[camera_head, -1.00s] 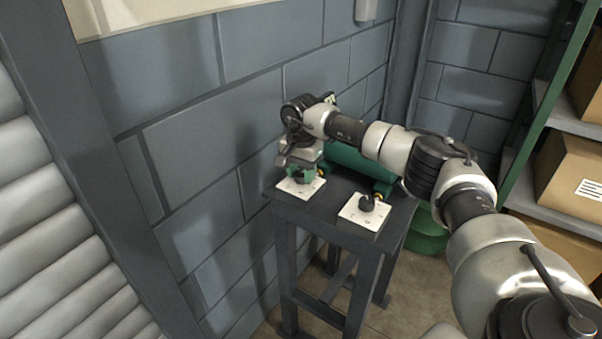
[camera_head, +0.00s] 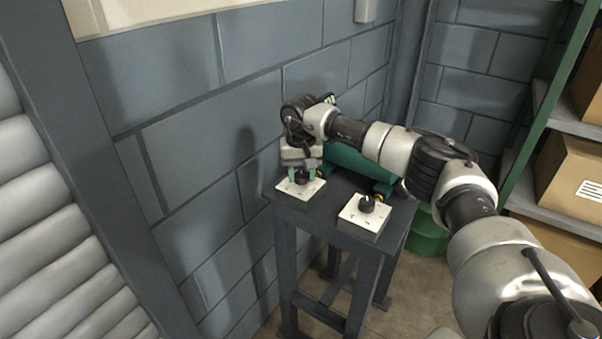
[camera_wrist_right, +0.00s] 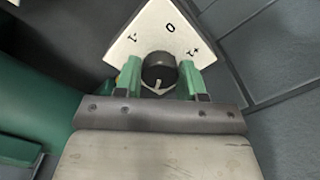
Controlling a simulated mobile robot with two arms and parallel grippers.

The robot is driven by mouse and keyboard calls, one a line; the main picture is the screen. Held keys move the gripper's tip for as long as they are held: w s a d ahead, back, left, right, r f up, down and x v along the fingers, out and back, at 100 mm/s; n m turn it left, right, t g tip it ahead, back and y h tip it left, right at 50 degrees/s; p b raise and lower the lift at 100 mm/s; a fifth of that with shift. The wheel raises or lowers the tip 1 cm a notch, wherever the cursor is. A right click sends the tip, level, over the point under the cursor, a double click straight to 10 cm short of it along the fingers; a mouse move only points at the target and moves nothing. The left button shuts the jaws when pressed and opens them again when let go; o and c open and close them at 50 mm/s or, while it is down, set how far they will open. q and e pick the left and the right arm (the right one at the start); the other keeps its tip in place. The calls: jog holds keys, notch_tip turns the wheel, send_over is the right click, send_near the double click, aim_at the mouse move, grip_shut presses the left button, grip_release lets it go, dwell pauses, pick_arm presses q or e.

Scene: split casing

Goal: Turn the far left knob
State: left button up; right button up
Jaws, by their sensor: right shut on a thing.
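The far left knob (camera_head: 302,177) is black and stands on a white plate (camera_head: 289,192) at the left end of the dark table. In the right wrist view the knob (camera_wrist_right: 158,68) has a pale pointer mark facing my gripper's palm, and its white plate (camera_wrist_right: 150,38) carries an O and other marks. My right gripper (camera_head: 301,175) is shut on this knob, with one green finger on each side; the fingers (camera_wrist_right: 159,78) also flank it in the right wrist view. The near right knob (camera_head: 367,203) stands free on its own white plate (camera_head: 362,220). My left gripper is out of view.
A green cylindrical body (camera_head: 352,168) lies on the table behind the knobs, partly hidden by my right arm. A block wall (camera_head: 190,130) stands close on the left. Shelves with cardboard boxes (camera_head: 568,175) are at the right. The dark table (camera_head: 330,226) is narrow.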

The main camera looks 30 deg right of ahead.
aim_at(301, 174)
jog(key=shift+r, duration=0.1)
dwell(0.3)
jog(key=o, duration=0.9)
jog(key=shift+o, duration=0.2)
notch_tip(301, 174, up, 11)
jog(key=shift+b, duration=0.35)
jog(key=shift+f, duration=0.2)
